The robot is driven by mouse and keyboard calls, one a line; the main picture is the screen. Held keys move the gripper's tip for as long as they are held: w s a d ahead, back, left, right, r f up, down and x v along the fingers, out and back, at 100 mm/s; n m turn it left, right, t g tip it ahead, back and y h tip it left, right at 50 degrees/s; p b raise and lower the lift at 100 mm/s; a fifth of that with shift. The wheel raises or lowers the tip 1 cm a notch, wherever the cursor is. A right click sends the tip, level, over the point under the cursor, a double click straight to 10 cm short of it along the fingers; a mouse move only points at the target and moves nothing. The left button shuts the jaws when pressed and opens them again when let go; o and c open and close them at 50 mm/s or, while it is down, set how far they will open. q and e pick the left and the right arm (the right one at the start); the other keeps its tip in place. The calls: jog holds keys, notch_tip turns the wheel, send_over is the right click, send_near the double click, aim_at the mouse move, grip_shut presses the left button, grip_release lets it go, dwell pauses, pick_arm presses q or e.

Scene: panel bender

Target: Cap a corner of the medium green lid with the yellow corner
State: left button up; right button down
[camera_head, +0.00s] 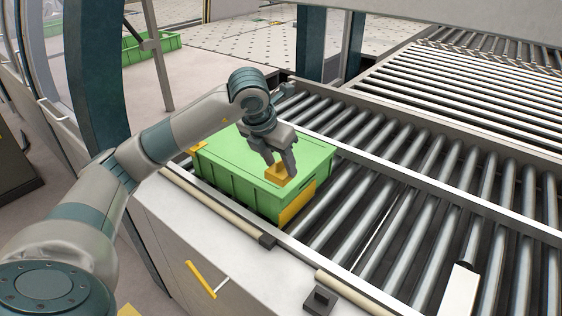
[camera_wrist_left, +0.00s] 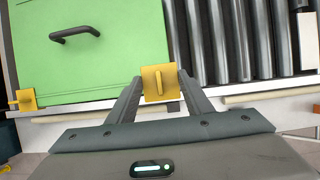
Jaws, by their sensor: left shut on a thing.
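The green lid (camera_head: 240,151) is on a green crate that rests on the rollers. It also fills the upper left of the left wrist view (camera_wrist_left: 100,70), with a dark handle (camera_wrist_left: 75,35) on it. My left gripper (camera_head: 279,163) is shut on the yellow corner (camera_head: 277,174), at the lid's near right corner. In the left wrist view the yellow corner (camera_wrist_left: 158,83) sits between the fingers and overlaps the lid's lower right corner. I cannot tell whether it touches the lid. Another yellow corner piece (camera_wrist_left: 25,100) is at the lid's left corner. My right gripper is not in view.
A yellow panel (camera_head: 297,204) is on the crate's right end. A pale rail (camera_head: 215,204) runs along the near edge of the conveyor. The rollers (camera_head: 390,210) to the right are mostly clear, except for a white object (camera_head: 460,290).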

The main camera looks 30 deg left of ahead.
aim_at(278, 171)
pick_arm(q)
jog(key=shift+f, duration=0.25)
jog(key=shift+f+b, duration=0.65)
jog(key=shift+f, duration=0.8)
jog(key=shift+f+b, duration=1.35)
jog(key=shift+f, duration=0.1)
jog(key=shift+s+d+f+b, duration=0.1)
jog(key=shift+s+f+b, duration=0.05)
jog(key=shift+f+b, duration=0.25)
